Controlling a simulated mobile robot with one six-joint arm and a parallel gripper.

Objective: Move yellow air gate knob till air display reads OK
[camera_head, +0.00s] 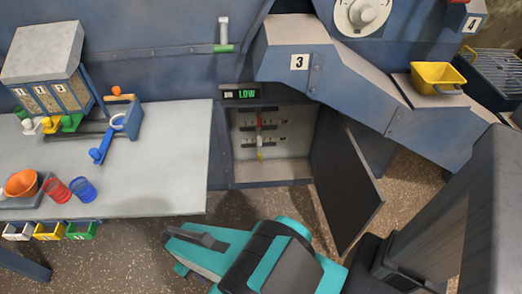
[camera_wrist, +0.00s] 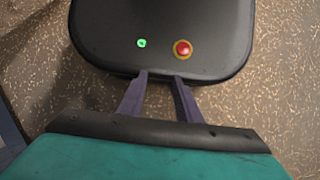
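The air display (camera_head: 240,94) on the blue machine reads LOW in green letters. Below it is an open cabinet with a pale back panel (camera_head: 244,150). Small sliders sit on that panel, one with a red part (camera_head: 260,122) and a lower one with a yellow knob (camera_head: 260,155). They are small and hard to make out. My gripper (camera_wrist: 162,75) shows in the wrist view with its two dark fingers apart and nothing between them. It points down, away from the cabinet.
The dark cabinet door (camera_head: 345,180) stands open at the right of the opening. A grey table (camera_head: 165,160) with cups and bins is at the left. A chute marked 3 (camera_head: 330,75) overhangs the right. Speckled floor (camera_head: 130,250) is clear in front.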

